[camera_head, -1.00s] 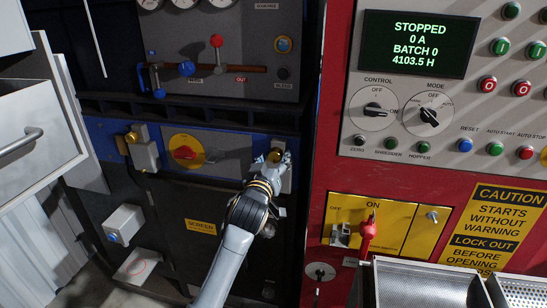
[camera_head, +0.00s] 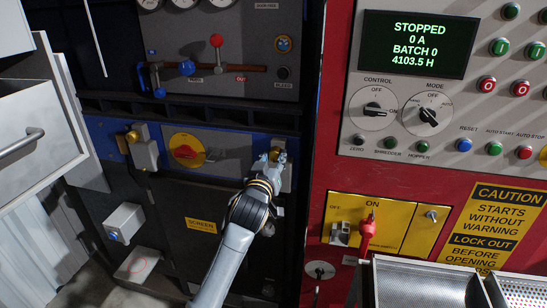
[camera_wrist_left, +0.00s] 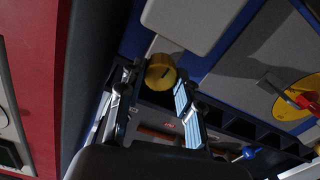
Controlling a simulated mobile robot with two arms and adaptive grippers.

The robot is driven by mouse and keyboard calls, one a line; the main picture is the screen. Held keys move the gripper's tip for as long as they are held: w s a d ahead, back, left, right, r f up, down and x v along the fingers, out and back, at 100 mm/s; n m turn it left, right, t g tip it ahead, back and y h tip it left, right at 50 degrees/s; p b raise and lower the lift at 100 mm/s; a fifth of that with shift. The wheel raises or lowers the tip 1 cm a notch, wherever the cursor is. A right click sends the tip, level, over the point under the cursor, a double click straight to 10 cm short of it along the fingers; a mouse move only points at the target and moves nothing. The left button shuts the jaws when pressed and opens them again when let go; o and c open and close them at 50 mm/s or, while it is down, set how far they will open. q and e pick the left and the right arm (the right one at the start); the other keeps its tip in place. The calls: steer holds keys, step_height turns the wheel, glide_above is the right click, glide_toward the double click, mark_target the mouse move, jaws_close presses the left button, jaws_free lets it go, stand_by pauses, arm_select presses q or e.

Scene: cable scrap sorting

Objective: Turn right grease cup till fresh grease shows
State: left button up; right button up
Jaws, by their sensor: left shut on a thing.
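The right grease cup (camera_head: 276,153) is a small brass-yellow knob on a grey block at the right end of the blue rail. My left gripper (camera_head: 270,160) is at this cup, its arm reaching up from below. In the left wrist view the round yellow cup (camera_wrist_left: 160,72), with a dark slot mark, sits between the two fingers of the left gripper (camera_wrist_left: 157,84). The gripper is shut on it. Fresh grease cannot be made out. My right gripper is not in view.
A similar left grease cup (camera_head: 132,137) sits further left on the rail. A red rotary switch on a yellow disc (camera_head: 185,152) lies between them. The red control cabinet (camera_head: 335,165) stands close on the right, with a red-handled switch (camera_head: 368,228) and metal trays (camera_head: 425,262) below.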

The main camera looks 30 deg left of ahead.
arm_select(q)
steer(key=m+p, duration=0.2)
steer(key=m, duration=0.3)
steer(key=shift+r+p, duration=0.1)
steer(key=shift+p, duration=0.3)
steer(key=m+p, duration=0.1)
steer(key=m, duration=0.2)
steer(key=shift+m+p, duration=0.6)
steer(key=shift+m, duration=0.8)
steer(key=o, duration=1.1)
steer(key=shift+o, duration=0.2)
steer(key=shift+d, duration=0.1)
steer(key=v, duration=1.2)
